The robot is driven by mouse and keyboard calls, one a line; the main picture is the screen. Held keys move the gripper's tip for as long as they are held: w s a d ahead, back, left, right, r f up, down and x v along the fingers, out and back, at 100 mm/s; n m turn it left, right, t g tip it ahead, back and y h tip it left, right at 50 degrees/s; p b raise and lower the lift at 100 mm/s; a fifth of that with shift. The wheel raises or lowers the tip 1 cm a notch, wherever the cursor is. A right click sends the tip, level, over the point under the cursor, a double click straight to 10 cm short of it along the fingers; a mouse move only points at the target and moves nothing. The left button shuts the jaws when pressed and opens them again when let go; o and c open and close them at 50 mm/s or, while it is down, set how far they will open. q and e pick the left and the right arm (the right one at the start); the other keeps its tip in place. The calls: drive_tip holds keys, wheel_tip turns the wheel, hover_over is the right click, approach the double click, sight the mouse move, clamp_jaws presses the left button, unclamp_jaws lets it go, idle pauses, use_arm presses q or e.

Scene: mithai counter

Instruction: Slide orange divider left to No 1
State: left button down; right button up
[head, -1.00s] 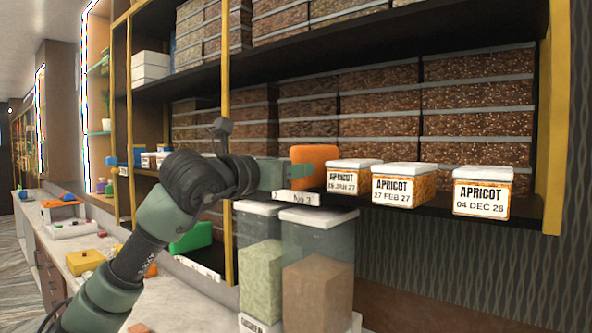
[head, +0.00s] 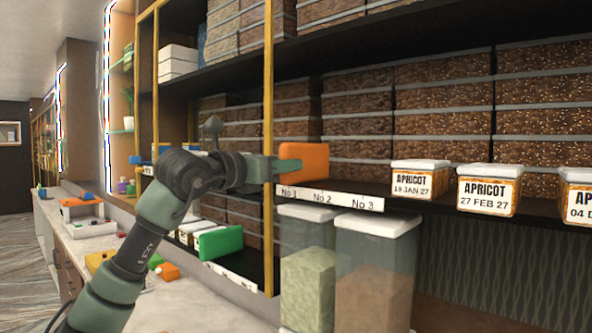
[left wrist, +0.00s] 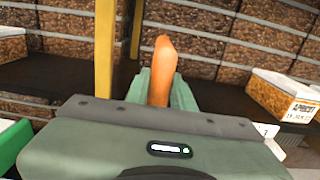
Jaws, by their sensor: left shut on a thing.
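The orange divider (head: 304,168) stands upright on the shelf near the front edge, just right of the yellow post. It is above the No 1 and No 2 part of the white label strip (head: 330,197), with No 1 at its lower left and No 3 farther right. My left gripper (head: 290,164) is shut on the divider from the left in the head view. In the left wrist view the divider (left wrist: 162,70) shows edge-on between the two green fingers (left wrist: 160,88). My right gripper is not in view.
A yellow post (head: 268,150) stands close to my left gripper. Apricot boxes (head: 419,180) with white lids stand to the right on the same shelf. A green divider (head: 220,242) is on the lower shelf. Lidded clear containers (head: 377,260) are below. The shelf between divider and boxes is clear.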

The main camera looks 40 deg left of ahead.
use_arm(q)
drive_tip(key=shift+w+a+f, duration=0.1)
drive_tip(key=shift+a+f, duration=0.1)
drive_tip(key=shift+a, duration=0.3)
drive_tip(key=shift+d+r, duration=0.1)
drive_tip(key=shift+r, duration=0.2)
drive_tip(key=c, duration=1.5)
unclamp_jaws()
drive_tip(key=o, duration=0.3)
drive_tip(key=shift+s+a, duration=0.2)
drive_tip(key=shift+a, duration=0.05)
drive_tip(key=s+b, duration=0.3)
drive_tip(key=s, duration=0.4)
drive_tip(key=shift+s+a+b, duration=0.25)
drive_tip(key=shift+a+b, duration=0.05)
drive_tip(key=shift+a, duration=0.05)
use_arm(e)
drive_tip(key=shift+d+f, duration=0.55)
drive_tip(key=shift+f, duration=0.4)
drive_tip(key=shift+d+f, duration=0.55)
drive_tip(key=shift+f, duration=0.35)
